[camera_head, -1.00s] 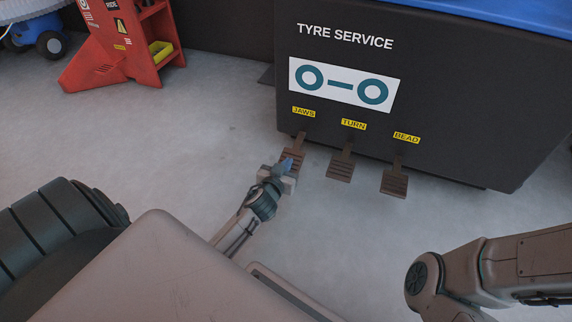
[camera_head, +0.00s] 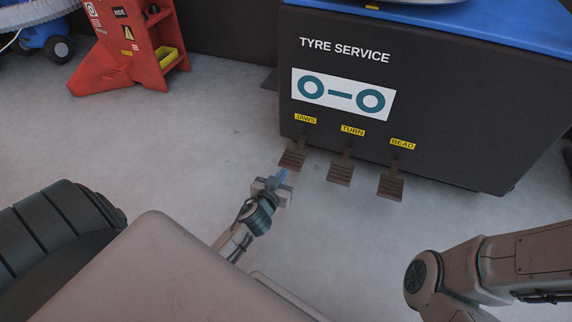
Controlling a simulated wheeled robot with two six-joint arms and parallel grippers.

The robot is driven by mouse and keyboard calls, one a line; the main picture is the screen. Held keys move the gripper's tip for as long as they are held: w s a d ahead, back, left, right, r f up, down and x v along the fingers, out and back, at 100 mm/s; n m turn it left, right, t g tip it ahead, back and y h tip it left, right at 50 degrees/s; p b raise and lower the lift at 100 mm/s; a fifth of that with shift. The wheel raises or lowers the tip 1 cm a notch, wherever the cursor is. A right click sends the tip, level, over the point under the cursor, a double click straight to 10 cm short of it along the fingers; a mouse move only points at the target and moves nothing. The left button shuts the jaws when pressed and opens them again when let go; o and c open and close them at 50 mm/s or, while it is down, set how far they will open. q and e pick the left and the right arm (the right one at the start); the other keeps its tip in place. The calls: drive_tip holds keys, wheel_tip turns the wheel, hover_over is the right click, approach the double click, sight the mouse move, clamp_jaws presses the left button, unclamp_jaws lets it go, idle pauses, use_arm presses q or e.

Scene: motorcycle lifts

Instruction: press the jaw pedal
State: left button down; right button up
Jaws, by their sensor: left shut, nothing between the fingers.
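The jaw pedal (camera_head: 293,158) is a brown ridged plate under the yellow JAWS label (camera_head: 305,119), at the left of a row of three on the dark tyre machine (camera_head: 430,130). My left gripper (camera_head: 283,176) is shut and empty. Its bluish fingertips are just below and left of the pedal's front edge in the picture; I cannot tell whether they touch it. The pedal's plate shows almost whole. My right arm enters at the lower right, but its gripper is out of view.
The turn pedal (camera_head: 341,171) and the bead pedal (camera_head: 391,185) stand to the right of the jaw pedal. A red stand (camera_head: 122,50) with a yellow tray (camera_head: 166,56) is at the upper left. The grey floor (camera_head: 200,140) between is clear.

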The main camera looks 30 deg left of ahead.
use_arm(q)
drive_tip(key=v, duration=0.4)
drive_tip(key=shift+s+f, duration=0.25)
drive_tip(key=shift+s, duration=0.2)
